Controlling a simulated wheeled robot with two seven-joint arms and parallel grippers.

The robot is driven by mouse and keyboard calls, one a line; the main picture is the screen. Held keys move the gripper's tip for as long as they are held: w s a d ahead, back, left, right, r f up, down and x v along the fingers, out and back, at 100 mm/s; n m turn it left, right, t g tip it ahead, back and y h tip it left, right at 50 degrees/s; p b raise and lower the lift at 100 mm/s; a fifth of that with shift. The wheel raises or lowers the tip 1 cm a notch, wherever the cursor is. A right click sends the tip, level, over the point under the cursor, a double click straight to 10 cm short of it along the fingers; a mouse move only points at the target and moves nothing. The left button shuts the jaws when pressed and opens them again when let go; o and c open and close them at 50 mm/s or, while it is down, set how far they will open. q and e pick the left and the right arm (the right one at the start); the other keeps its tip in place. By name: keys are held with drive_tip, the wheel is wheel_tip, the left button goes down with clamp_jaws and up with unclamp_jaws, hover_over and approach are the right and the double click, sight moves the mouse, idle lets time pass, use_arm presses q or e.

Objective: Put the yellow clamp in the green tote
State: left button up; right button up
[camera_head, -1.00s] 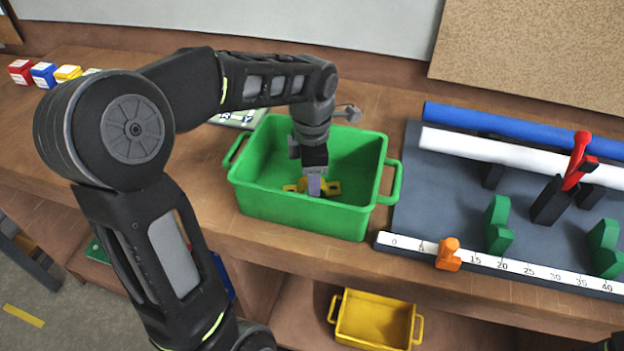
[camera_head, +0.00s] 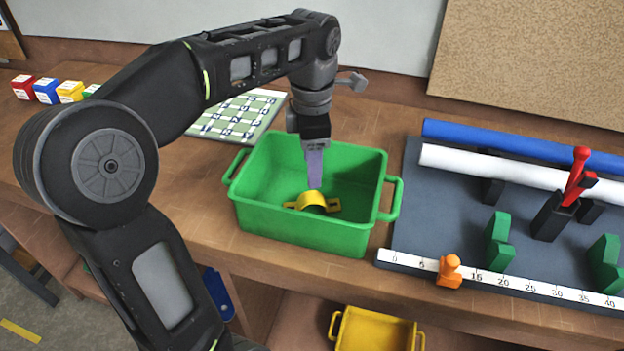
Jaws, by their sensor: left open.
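The yellow clamp (camera_head: 313,200) lies inside the green tote (camera_head: 300,232), near the middle of its floor. It is a small arched piece with a flat tab on each side. The tote stands on the brown bench with a handle at each end. My left gripper (camera_head: 314,184) points down over the tote, its fingertips just above the clamp's arch. It is open, and one finger hides the other from this side. My right gripper is not in view.
A grey board (camera_head: 450,205) on the right bears a blue tube (camera_head: 480,139), a white tube (camera_head: 465,160), green blocks and an orange piece (camera_head: 449,271). A green-and-white grid board (camera_head: 237,114) lies behind the tote. A yellow bin (camera_head: 375,331) sits below the bench.

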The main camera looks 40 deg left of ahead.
use_arm(q)
wheel_tip(320, 180, up, 2)
drive_tip(key=shift+r+p, duration=0.2)
drive_tip(key=shift+p, duration=0.25)
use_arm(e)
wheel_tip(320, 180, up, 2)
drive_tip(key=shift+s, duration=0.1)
